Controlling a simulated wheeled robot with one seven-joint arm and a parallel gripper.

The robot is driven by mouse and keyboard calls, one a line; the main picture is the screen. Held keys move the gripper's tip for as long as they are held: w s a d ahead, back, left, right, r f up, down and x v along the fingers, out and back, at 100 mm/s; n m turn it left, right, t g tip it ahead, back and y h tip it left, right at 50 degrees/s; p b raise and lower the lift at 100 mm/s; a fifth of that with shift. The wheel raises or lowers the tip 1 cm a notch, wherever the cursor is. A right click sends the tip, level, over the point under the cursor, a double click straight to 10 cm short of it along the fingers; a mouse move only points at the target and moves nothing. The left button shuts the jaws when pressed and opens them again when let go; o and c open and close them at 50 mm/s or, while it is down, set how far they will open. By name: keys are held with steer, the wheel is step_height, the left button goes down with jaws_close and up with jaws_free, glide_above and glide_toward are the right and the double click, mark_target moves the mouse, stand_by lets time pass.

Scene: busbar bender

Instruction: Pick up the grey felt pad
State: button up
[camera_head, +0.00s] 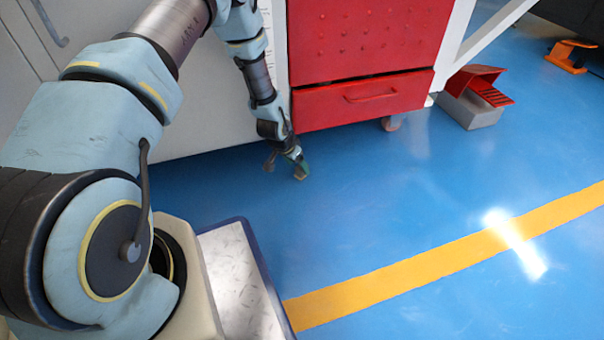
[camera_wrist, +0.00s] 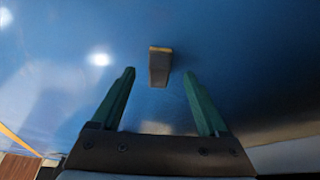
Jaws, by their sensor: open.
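A small dark grey block with a tan end, which looks like the grey felt pad (camera_wrist: 159,68), is on the blue floor in the wrist view. My gripper (camera_wrist: 159,73) has its two green fingers apart, one on each side of the pad in the picture. Nothing is held, and the pad appears to be beyond the fingertips; the exact gap cannot be told. In the head view my gripper (camera_head: 285,168) points down close to the floor, in front of the cabinets. I cannot make out the pad there.
A red cabinet with a drawer (camera_head: 362,98) stands behind my gripper, beside a pale grey cabinet (camera_head: 200,125). A red pedal on a grey block (camera_head: 472,108) is to the right. Blue floor (camera_head: 390,200) with a yellow stripe (camera_head: 430,262) lies open in front.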

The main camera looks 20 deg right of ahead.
mark_target(299, 168)
steer(key=b+x, duration=0.2)
steer(key=x, duration=0.1)
steer(key=shift+f, duration=0.4)
steer(key=shift+d+r, duration=0.1)
steer(key=shift+c, duration=0.3)
jaws_close()
